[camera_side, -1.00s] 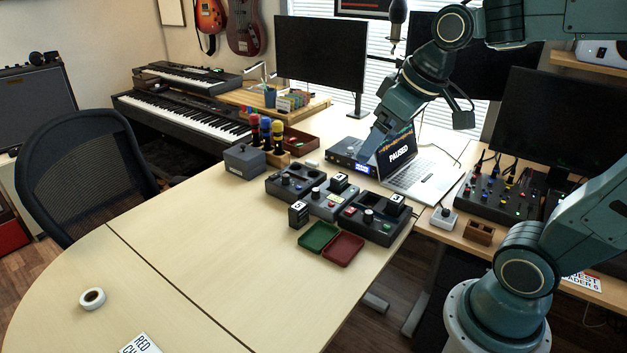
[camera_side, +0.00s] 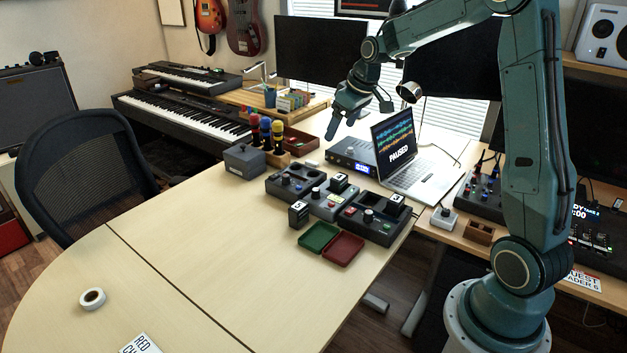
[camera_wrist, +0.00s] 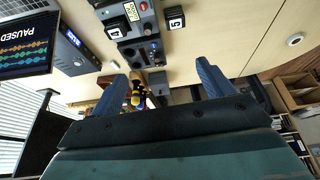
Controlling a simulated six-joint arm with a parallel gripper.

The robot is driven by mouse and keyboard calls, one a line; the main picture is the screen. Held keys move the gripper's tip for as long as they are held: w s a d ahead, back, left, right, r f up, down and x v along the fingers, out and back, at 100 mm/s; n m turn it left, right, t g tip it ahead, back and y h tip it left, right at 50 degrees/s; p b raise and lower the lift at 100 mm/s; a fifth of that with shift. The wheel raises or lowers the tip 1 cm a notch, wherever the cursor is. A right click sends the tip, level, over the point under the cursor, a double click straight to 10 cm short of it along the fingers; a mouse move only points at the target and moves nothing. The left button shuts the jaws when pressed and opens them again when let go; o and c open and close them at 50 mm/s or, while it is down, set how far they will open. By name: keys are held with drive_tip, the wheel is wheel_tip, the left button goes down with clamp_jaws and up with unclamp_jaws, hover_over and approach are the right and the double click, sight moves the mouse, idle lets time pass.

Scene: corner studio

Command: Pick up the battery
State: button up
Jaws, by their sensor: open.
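A small black block with a white numbered label, which looks like a battery (camera_side: 298,214), stands on the table in front of the dark charger units. In the wrist view a block labelled 5 (camera_wrist: 175,18) sits apart from the units at the top. Two similar blocks sit on the units, one in the middle (camera_side: 339,182) and one at the right (camera_side: 395,203). My gripper (camera_side: 352,120) is open and empty, raised above the back of the desk, well away from the blocks. Its two fingers (camera_wrist: 162,78) show spread apart in the wrist view.
A green tray (camera_side: 318,236) and a red tray (camera_side: 343,249) lie beside the units. A laptop (camera_side: 420,178) and a blue-lit box (camera_side: 351,153) stand behind. A grey box (camera_side: 244,161) and a rack of coloured-top items (camera_side: 265,135) are at the left.

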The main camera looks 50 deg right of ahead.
drive_tip(key=w+d+f, duration=0.2)
drive_tip(key=d+f, duration=0.4)
drive_tip(key=d, duration=0.1)
approach(340, 177)
drive_tip(key=v, duration=0.3)
drive_tip(key=shift+d, duration=0.4)
drive_tip(key=x, duration=0.8)
drive_tip(key=shift+a+f, duration=0.1)
drive_tip(key=shift+f, duration=0.05)
drive_tip(key=shift+w+f, duration=0.1)
drive_tip(key=shift+a+x, duration=0.1)
drive_tip(key=shift+x, duration=1.15)
drive_tip(key=shift+a+x, duration=0.15)
drive_tip(key=shift+x, duration=1.1)
drive_tip(key=shift+w, duration=0.1)
drive_tip(key=shift+c, duration=0.2)
